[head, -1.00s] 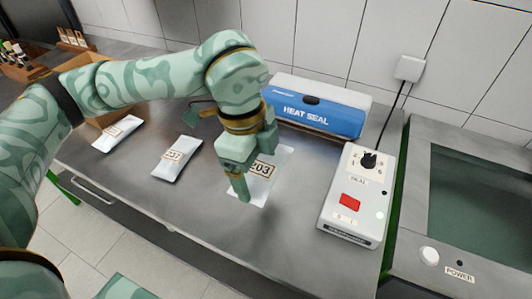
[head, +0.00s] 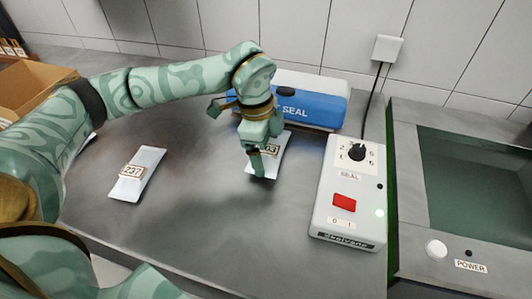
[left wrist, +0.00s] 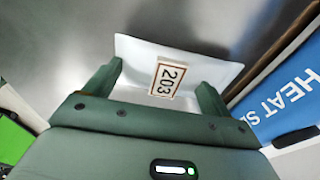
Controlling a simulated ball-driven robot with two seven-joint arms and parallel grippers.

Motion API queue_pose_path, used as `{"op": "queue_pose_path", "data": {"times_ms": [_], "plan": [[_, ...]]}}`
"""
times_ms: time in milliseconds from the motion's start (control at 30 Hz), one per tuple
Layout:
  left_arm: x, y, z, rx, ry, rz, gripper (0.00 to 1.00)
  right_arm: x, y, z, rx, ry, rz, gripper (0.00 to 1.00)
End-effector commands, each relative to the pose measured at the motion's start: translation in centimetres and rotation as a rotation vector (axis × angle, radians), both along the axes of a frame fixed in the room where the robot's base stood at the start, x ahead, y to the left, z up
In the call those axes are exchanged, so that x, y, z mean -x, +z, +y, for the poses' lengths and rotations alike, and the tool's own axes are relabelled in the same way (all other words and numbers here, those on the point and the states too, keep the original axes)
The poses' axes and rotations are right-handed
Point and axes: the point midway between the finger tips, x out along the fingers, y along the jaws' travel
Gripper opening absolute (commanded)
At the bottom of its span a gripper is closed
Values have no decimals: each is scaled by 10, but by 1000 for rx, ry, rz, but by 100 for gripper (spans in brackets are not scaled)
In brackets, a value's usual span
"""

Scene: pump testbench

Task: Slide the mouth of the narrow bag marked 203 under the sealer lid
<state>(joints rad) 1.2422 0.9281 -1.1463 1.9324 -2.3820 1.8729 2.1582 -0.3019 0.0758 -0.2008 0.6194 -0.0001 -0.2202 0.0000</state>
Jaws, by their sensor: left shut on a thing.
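The narrow bag marked 203 (head: 281,150) is pale and lies on or just above the steel bench, in front of the heat sealer. My left gripper (head: 264,164) is shut on it from above and hides part of its label in the head view. In the left wrist view the bag (left wrist: 205,72) spans between the two fingers, with its 203 label (left wrist: 168,79) in full view. The sealer's blue lid (head: 318,108) is just beyond the bag's far end. My arm hides the sealer's left part, and I cannot tell whether the bag touches it. My right gripper is not in view.
A bag marked 237 (head: 138,172) lies to the left on the bench. A white control box (head: 327,212) with a dial and red button stands right of the bag. A cardboard box (head: 30,85) is at far left. The bench front is clear.

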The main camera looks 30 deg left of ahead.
Motion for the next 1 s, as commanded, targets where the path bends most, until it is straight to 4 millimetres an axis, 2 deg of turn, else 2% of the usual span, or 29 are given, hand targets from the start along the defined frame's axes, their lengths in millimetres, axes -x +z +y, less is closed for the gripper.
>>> {"op": "queue_pose_path", "data": {"times_ms": [267, 667, 1000], "plan": [[-9, -12, 2, 1, 0, 3, 51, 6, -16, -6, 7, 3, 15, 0], [-33, -11, 8, 0, 0, 1, 51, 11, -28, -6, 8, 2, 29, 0], [-51, -8, 13, 0, 0, 1, 51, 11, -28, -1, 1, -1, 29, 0]]}}
